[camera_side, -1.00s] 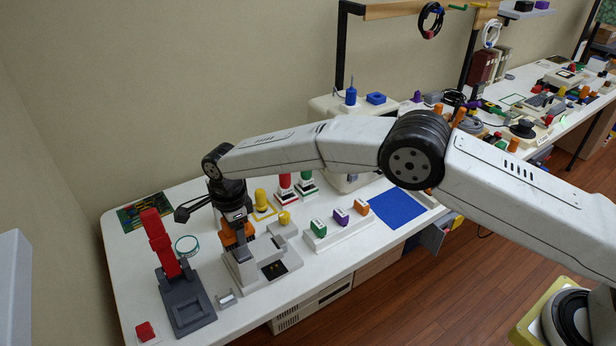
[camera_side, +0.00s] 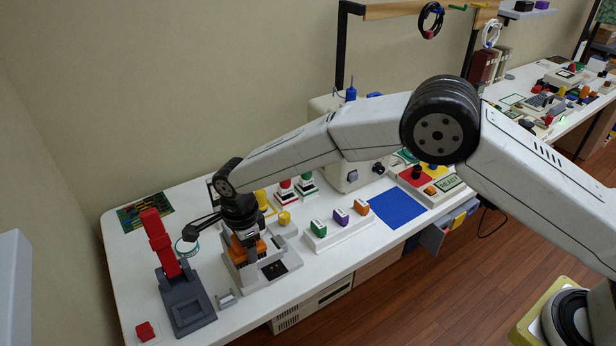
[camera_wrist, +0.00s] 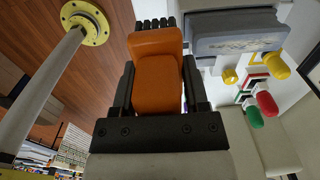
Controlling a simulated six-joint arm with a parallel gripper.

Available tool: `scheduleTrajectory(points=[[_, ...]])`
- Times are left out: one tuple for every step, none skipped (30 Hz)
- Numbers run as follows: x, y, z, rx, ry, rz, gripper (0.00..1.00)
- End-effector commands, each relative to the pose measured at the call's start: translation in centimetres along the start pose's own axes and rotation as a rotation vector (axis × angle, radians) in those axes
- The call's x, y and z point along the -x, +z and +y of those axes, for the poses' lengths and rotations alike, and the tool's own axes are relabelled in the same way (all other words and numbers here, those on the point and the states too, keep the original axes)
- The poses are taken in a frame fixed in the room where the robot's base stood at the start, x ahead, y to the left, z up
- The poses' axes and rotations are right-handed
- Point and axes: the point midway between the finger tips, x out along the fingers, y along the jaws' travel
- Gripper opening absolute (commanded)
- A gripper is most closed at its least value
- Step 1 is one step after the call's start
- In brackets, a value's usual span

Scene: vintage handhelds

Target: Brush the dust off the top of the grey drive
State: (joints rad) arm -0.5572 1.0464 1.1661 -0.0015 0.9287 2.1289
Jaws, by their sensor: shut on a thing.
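My gripper (camera_wrist: 158,85) is shut on an orange brush (camera_wrist: 157,75) with dark bristles at its far end. The brush also shows in the side view (camera_side: 262,247), low over a light grey unit (camera_side: 243,275) on the white bench. In the wrist view a grey box (camera_wrist: 225,45), which looks like the grey drive, lies just right of the bristles, with pale speckled marks on one face. I cannot tell whether the bristles touch it. The gripper and brush hide part of the unit in the side view.
A red-armed dark grey stand (camera_side: 187,300) is to the left, with a teal ring (camera_side: 187,247) behind it. Yellow, red and green knobbed pieces stand behind. A white rack (camera_side: 338,230) with coloured blocks and a blue mat (camera_side: 397,209) lie to the right.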

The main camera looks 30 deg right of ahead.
Motion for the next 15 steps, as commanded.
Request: scheduleTrajectory(points=[[0.05,0.01,0.14,0.000,0.000,0.000,0.00],[0.03,0.00,0.20,0.000,0.000,0.000,0.00],[0.02,0.00,0.24,0.000,0.000,0.000,0.00],[0.02,0.00,0.25,0.000,0.000,0.000,0.00],[0.02,0.00,0.24,0.000,0.000,0.000,0.00],[0.02,0.00,0.23,0.000,0.000,0.000,0.00],[0.02,0.01,0.23,0.000,-0.001,0.000,0.00],[0.03,0.01,0.22,0.000,-0.001,0.000,0.00],[0.03,0.01,0.22,0.000,-0.001,0.000,0.00],[0.03,0.01,0.21,0.000,-0.001,0.000,0.00],[0.04,0.01,0.20,0.000,-0.001,0.000,0.00],[0.03,0.01,0.17,0.000,-0.001,-0.001,0.00],[0.04,0.02,0.12,0.000,-0.001,-0.001,0.00],[0.03,0.02,0.04,0.000,-0.001,-0.001,0.00],[0.04,0.03,-0.10,0.000,-0.002,-0.001,0.00]])
